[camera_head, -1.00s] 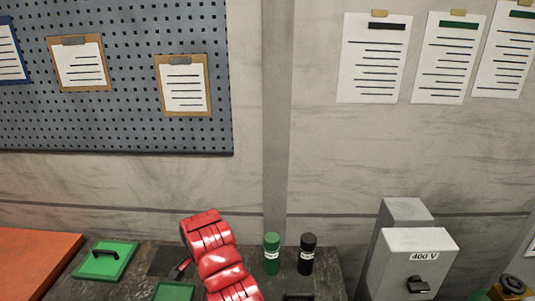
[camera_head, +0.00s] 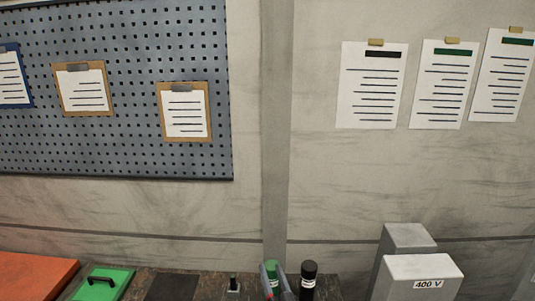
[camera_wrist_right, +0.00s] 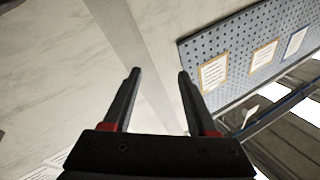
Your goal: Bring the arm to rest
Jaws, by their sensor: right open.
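The rest of my right arm is below the head view. My left gripper is not in view.
A black bottle (camera_head: 309,268) stands right of the green one on the dark bench. A green lidded box (camera_head: 118,279) and an orange surface (camera_head: 35,272) lie left. A grey 400 V box (camera_head: 425,268) stands right. The pegboard (camera_head: 130,130) hangs behind.

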